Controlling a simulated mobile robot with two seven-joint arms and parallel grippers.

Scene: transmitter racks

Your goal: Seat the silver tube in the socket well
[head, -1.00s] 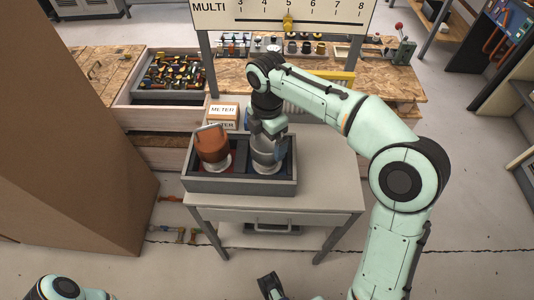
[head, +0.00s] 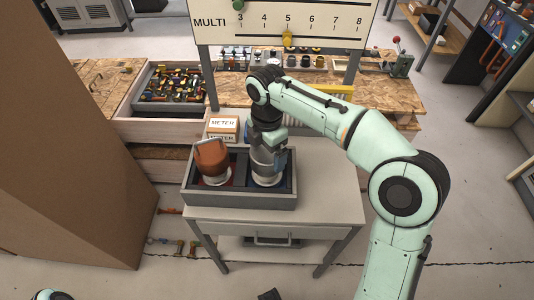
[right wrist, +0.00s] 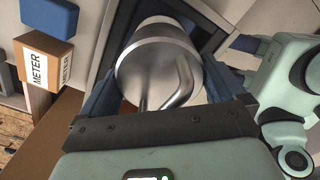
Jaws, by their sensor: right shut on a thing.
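The silver tube (head: 268,166) stands upright in the right, blue-lined part of a grey tray (head: 240,199) on a small table. My right gripper (head: 268,138) is above it, shut on its top. In the right wrist view, the tube (right wrist: 158,65) with its bent metal handle lies between my right gripper's blue fingers (right wrist: 155,85). A copper-orange tube (head: 211,160) stands in the tray's left, red-lined part. Whether the silver tube's base touches the tray floor cannot be told. I cannot make out a socket well.
A scale board (head: 285,22) on posts rises behind. A wooden bench (head: 385,91) with small parts lies farther back. The small table (head: 328,190) is bare right of the tray. A tall brown panel (head: 75,140) stands at left.

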